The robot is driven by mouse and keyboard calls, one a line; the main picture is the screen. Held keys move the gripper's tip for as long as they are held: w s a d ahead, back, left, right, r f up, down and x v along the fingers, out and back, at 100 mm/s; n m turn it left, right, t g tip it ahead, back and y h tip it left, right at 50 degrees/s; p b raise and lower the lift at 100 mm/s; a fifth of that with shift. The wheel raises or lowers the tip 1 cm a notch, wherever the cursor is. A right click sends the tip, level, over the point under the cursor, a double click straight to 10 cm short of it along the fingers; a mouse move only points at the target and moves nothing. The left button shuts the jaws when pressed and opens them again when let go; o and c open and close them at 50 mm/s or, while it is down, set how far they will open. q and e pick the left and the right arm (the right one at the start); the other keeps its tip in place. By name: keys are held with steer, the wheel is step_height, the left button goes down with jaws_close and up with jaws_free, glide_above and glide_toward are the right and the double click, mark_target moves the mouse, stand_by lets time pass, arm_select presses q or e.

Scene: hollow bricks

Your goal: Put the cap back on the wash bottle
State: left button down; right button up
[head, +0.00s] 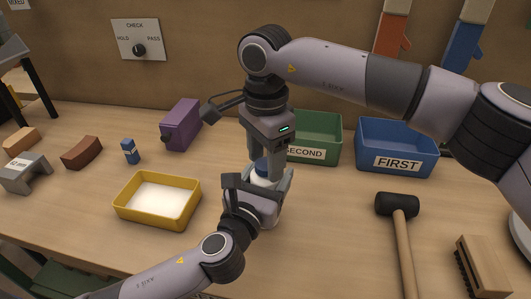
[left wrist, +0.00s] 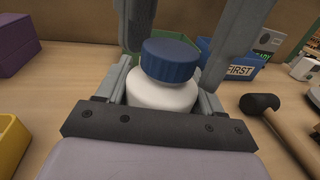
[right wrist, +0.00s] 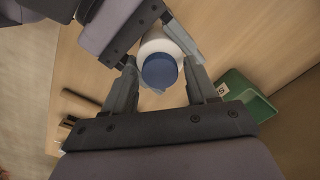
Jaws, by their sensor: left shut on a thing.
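The white wash bottle (left wrist: 163,97) stands upright on the bench, its body held in my left gripper (head: 258,188). The blue cap (left wrist: 169,60) sits on the bottle's top and looks slightly tilted in the left wrist view; whether it is fully seated I cannot tell. The cap also shows in the right wrist view (right wrist: 159,71). My right gripper (head: 267,163) points down from above, its two fingers on either side of the cap with gaps showing, so it looks open. The lower bottle is mostly hidden by my left gripper.
A yellow tray (head: 127,211) with white contents lies left. Green (head: 322,128) and blue (head: 400,140) bins stand behind. A mallet (head: 402,235) and brush (head: 482,266) lie right. A purple block (head: 181,125), small blue item (head: 130,151) and bricks are at left.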

steer(key=c, duration=0.8)
steer(key=m, duration=0.3)
steer(key=shift+c, duration=0.2)
steer(key=m, duration=0.4)
steer(key=shift+m, duration=0.4)
steer(key=m, duration=0.7)
steer(key=o, duration=1.2)
steer(key=shift+c, duration=0.2)
steer(key=shift+r, duration=2.25)
